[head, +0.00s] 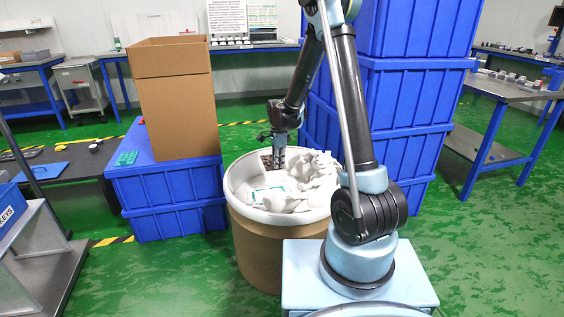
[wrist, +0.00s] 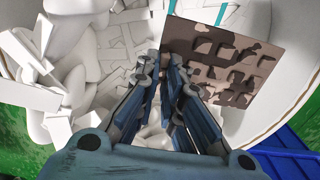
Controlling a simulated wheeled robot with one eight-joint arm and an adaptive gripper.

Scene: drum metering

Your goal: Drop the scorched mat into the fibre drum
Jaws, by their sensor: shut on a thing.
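The fibre drum (head: 262,255) is a brown round drum with a white rim, standing in front of my base. It holds white lumpy and blocky pieces. My gripper (head: 278,166) points down inside the drum's mouth, near the back. In the wrist view my gripper (wrist: 172,68) is shut on the left edge of the scorched mat (wrist: 225,65), a brown square with dark burnt patches and raised blocks. The mat lies over the drum's inside, near its white wall. In the head view only a small brown part of the mat (head: 266,160) shows beside the fingers.
A tall cardboard box (head: 177,110) stands on blue crates (head: 170,200) left of the drum. Stacked blue crates (head: 400,120) rise behind my arm on the right. A teal-marked piece (head: 268,191) lies among the white pieces. Green floor is open at the right.

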